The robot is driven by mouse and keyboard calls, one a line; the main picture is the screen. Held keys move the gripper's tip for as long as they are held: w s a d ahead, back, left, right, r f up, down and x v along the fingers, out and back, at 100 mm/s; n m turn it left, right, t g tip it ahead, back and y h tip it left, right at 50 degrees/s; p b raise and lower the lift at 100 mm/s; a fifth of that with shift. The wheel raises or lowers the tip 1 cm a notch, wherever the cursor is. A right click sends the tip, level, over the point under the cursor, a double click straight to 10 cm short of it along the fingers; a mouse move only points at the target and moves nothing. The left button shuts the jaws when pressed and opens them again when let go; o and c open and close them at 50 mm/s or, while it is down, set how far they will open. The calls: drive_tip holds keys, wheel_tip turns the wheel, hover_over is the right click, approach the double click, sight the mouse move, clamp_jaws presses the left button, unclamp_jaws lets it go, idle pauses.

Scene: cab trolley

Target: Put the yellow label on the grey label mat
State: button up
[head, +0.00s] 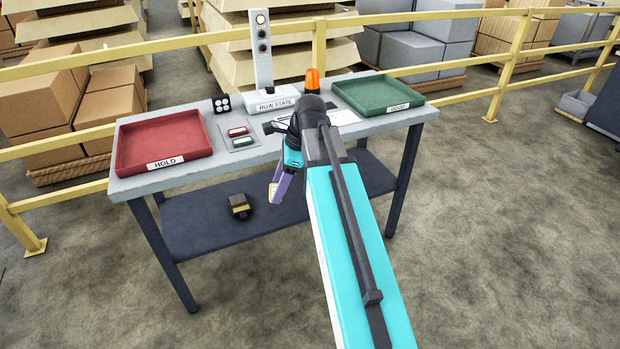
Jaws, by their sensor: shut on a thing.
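My gripper (276,186), with purple fingers, points down in front of the table's front edge, left of my turquoise arm. It is shut on a small yellow piece (271,193), which looks like the yellow label; only a little of it shows at the fingertips. The grey label mat (231,146) looks to be the flat grey pad on the table, left of my gripper. My gripper is apart from the mat, nearer to me and lower in the picture.
The table (190,180) carries a red HOLD tray (163,142) at left, a green tray (380,94) at right, a signal post (263,60) and white paper (342,117). A dark block (239,205) sits on the lower shelf. A yellow railing (420,70) runs behind.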

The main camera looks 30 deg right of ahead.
drive_tip(key=w+a+f+n+g, duration=0.1)
drive_tip(key=w+a+n+g, duration=0.1)
drive_tip(key=a+n, duration=0.3)
drive_tip(key=w+a+f+n+g, duration=0.1)
drive_tip(key=a+n+g, duration=0.1)
drive_tip(key=a+n, duration=0.3)
drive_tip(key=shift+w+a+f+n+g, duration=0.25)
drive_tip(key=shift+w+a+n+g, duration=0.1)
drive_tip(key=shift+n, duration=0.95)
